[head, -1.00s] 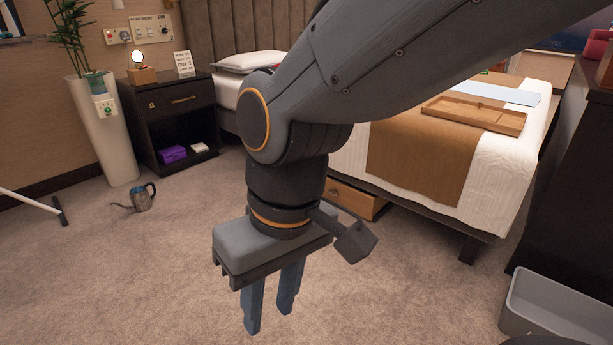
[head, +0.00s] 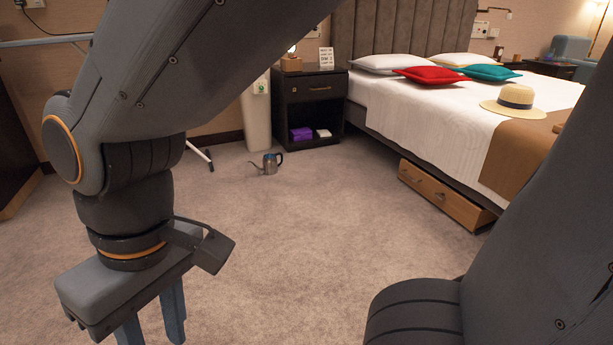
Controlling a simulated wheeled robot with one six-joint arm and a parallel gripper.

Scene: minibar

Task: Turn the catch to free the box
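No catch can be made out in the head view. A wooden drawer-like box (head: 440,195) with dark fittings on its front sticks out from under the bed; I cannot tell whether it is the task's box. My gripper (head: 150,325) hangs fingers down at the lower left, over the carpet and well apart from that box. Its two blue-grey fingers are apart with nothing visible between them; their tips are cut off by the frame's lower edge.
My arm hides the lower right. The middle carpet is clear.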

